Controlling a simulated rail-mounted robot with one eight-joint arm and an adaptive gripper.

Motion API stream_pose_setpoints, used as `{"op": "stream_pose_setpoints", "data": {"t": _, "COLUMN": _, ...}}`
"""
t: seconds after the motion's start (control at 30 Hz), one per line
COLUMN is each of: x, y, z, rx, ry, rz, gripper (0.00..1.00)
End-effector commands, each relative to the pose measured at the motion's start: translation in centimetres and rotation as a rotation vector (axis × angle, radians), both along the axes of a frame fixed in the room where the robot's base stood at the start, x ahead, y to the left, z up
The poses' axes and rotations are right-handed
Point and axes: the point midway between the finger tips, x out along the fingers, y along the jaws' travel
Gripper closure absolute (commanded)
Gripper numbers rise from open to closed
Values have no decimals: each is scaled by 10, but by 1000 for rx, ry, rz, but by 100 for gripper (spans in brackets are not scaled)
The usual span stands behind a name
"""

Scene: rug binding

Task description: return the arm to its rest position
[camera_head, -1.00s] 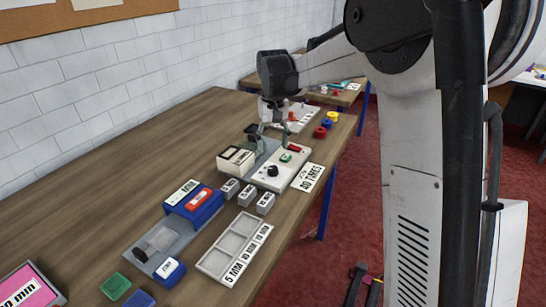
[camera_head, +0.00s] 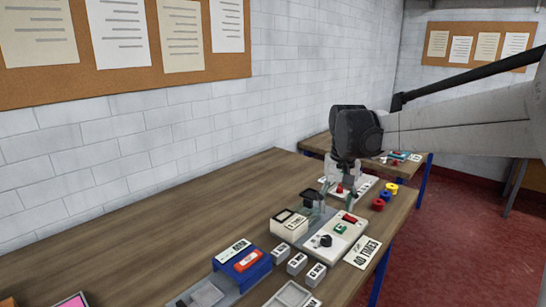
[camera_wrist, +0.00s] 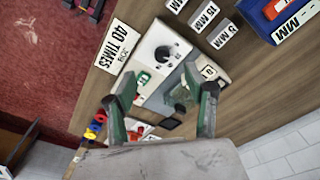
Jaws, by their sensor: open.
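My gripper (camera_head: 335,202) hangs from my arm, pointing down above the back of the white control box (camera_head: 336,236). In the wrist view its two green-grey fingers (camera_wrist: 158,84) are spread apart with nothing held between them. The control box (camera_wrist: 168,60), with a black knob and a green button, lies beyond and between the fingertips. The fingers appear above the box, but the exact gap cannot be told. My arm reaches in from the right.
A cream box (camera_head: 289,224), a blue block (camera_head: 242,262) and small grey labelled blocks (camera_head: 297,263) stand on the wooden table (camera_head: 180,230). A "40 TIMES" card (camera_head: 362,252) lies near its edge. Red, blue and yellow spools (camera_head: 384,197) sit further back. A white wall is left.

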Motion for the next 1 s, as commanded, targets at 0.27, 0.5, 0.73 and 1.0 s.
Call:
{"op": "stream_pose_setpoints", "data": {"t": 0.27, "x": -68, "y": 0, "z": 24, "rx": 0, "ry": -114, "rz": -3, "gripper": 51}}
{"op": "stream_pose_setpoints", "data": {"t": 0.5, "x": -126, "y": 0, "z": 31, "rx": 1, "ry": -212, "rz": -6, "gripper": 51}}
{"op": "stream_pose_setpoints", "data": {"t": 0.73, "x": -180, "y": 0, "z": 26, "rx": 3, "ry": -306, "rz": -9, "gripper": 51}}
{"op": "stream_pose_setpoints", "data": {"t": 1.0, "x": -238, "y": 0, "z": 6, "rx": 4, "ry": -416, "rz": -13, "gripper": 51}}
